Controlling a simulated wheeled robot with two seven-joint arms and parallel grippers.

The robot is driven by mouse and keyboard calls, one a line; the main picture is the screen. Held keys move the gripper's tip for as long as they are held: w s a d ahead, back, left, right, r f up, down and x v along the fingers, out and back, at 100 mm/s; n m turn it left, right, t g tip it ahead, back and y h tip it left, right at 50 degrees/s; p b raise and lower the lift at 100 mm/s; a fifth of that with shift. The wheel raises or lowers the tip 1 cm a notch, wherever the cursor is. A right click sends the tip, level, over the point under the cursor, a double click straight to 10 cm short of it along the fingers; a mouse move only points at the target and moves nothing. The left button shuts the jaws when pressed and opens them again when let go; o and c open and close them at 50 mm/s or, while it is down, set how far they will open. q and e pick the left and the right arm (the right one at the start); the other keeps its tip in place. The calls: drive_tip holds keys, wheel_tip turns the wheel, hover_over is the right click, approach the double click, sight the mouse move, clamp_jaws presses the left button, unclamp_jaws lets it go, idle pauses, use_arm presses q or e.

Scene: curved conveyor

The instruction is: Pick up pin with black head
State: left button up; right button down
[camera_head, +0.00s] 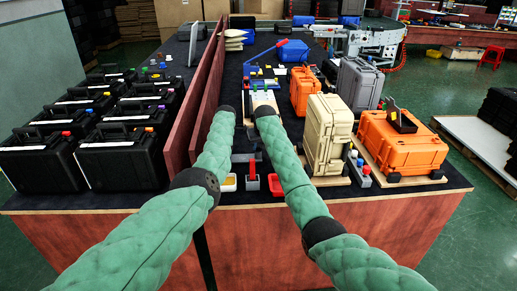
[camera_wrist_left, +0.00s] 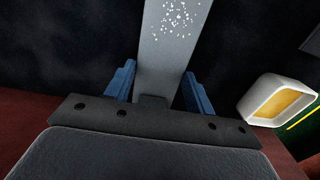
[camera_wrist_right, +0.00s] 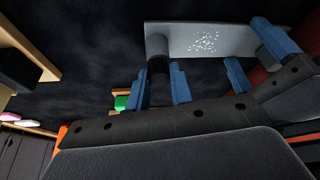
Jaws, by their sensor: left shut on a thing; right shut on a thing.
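In the right wrist view, my right gripper (camera_wrist_right: 159,76) has its blue fingers shut on a short black cylinder (camera_wrist_right: 158,46), which looks like the black pin head. The cylinder meets one end of a grey, flat-looking piece (camera_wrist_right: 205,42) with white specks; whether they are joined I cannot tell. In the left wrist view, my left gripper (camera_wrist_left: 160,80) is shut on this grey piece (camera_wrist_left: 172,45), which extends away between its fingers. In the head view, my arms hide most of both grippers, close together over the dark tabletop.
A red block (camera_head: 275,185) and a small pale tray with yellow inside (camera_head: 228,183) stand near the front edge. Beige (camera_head: 327,135) and orange (camera_head: 400,145) cases stand to the right. A reddish partition (camera_head: 207,95) runs close on the left.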

sight(259, 146)
wheel_tip(259, 146, up, 17)
idle(1.9)
use_arm(q)
drive_tip(key=o, duration=1.3)
drive_tip(key=shift+o, duration=0.2)
